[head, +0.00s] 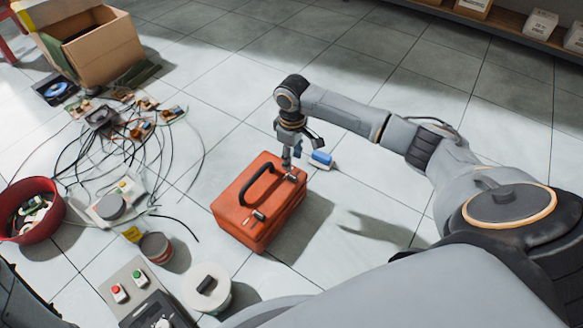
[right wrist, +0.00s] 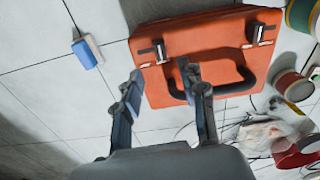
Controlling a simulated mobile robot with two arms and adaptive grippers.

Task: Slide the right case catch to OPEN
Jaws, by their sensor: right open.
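The orange-red case (head: 232,208) lies on the tiled floor with its black handle (head: 257,180) on the upper face. One metal catch (head: 291,176) is at the case's far right end, the other catch (head: 259,214) at the near end. My right gripper (head: 291,163) is just above the far right catch. In the right wrist view its fingers (right wrist: 160,72) are apart and empty, with that same catch (right wrist: 160,51) just beyond them and the other catch (right wrist: 259,34) to the right. I cannot read either catch's setting. My left gripper is not in view.
A blue-and-white block (head: 321,159) lies right of the case. Tangled cables and circuit boards (head: 128,125), a red bowl (head: 33,210), a white roll (head: 207,288) and a button box (head: 130,290) lie left and nearer.

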